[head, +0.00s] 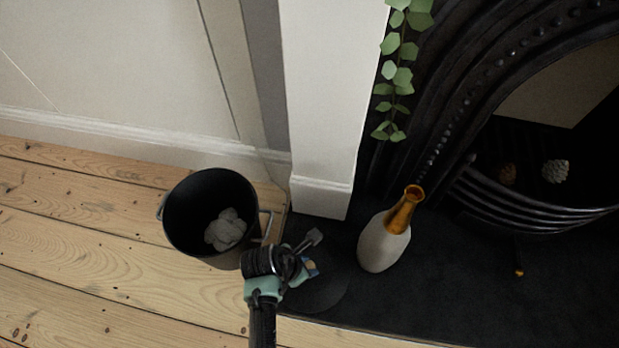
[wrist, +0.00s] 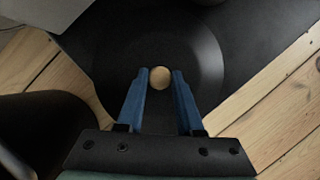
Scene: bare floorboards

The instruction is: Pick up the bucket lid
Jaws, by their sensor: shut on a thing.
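The bucket lid (head: 328,289) is a dark round disc at the edge of the black hearth, partly hidden by my arm in the head view. In the wrist view the lid (wrist: 203,50) spreads out beyond the fingers, with a pale wooden knob (wrist: 159,77) at its middle. My gripper (head: 311,267) is over the lid. In the wrist view its blue fingers (wrist: 160,75) are shut on the knob, one on each side. I cannot tell whether the lid touches the hearth.
An open black bucket (head: 182,218) with pale crumpled contents stands on the floorboards left of my gripper. A white and amber vase (head: 383,246) stands on the hearth (head: 450,300) to the right, close by. A white pillar (head: 325,100) rises behind. Floorboards at left are clear.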

